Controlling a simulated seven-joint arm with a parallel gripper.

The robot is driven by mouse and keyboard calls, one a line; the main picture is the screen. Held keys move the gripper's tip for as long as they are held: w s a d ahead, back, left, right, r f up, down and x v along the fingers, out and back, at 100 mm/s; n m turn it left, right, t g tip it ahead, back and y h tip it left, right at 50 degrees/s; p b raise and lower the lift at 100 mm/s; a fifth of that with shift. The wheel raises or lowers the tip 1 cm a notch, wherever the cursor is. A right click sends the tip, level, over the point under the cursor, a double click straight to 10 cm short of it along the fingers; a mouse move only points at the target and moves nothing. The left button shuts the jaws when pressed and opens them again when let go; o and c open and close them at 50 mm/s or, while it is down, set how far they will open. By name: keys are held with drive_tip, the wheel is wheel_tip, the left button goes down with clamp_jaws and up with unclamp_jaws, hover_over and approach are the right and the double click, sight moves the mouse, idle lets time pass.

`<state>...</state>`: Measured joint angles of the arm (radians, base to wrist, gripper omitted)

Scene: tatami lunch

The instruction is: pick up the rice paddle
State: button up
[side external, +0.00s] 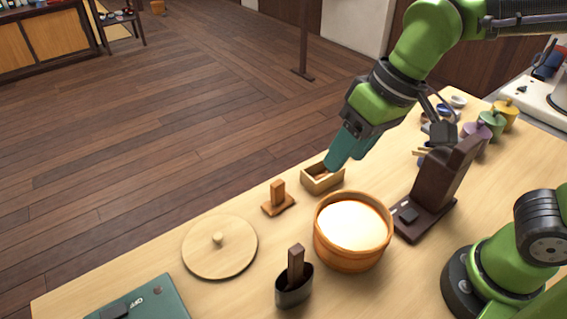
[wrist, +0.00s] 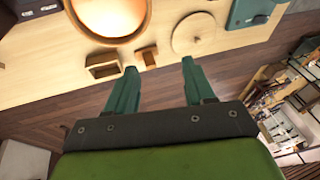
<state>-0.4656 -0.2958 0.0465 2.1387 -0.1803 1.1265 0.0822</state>
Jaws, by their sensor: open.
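A brown wooden handle (side external: 295,262), which looks like the rice paddle's, stands upright out of a dark oval holder (side external: 294,292) at the front of the table in the side view. The paddle's lower part is hidden inside the holder. My gripper (side external: 333,163) has teal fingers pointing down above the far table edge, near a small wooden box, well away from the holder. In the wrist view my gripper (wrist: 159,66) has its fingers spread apart with nothing between them. I cannot make out the holder in the wrist view.
A wooden tub of rice (side external: 344,256) stands right of the holder. A round lid (side external: 240,256), a small wooden stand (side external: 279,207) and the open box (side external: 311,183) lie along the far edge. A dark upright stand (side external: 440,185) is to the right. A teal case (side external: 160,300) lies front left.

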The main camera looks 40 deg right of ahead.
sight(297, 249)
drive_tip(key=s+a+r+g+h, duration=0.2)
drive_tip(key=a+r+g+h, duration=0.1)
drive_tip(key=a, duration=0.9)
drive_tip(key=shift+m, duration=0.4)
wheel_tip(297, 249, down, 12)
drive_tip(key=shift+s+a+r, duration=0.1)
drive_tip(key=shift+s+r, duration=0.05)
drive_tip(key=shift+r, duration=0.1)
drive_tip(key=shift+s+f, duration=0.15)
drive_tip(key=shift+f, duration=1.25)
drive_tip(key=shift+s+f, duration=0.15)
drive_tip(key=shift+f, duration=1.2)
clamp_jaws()
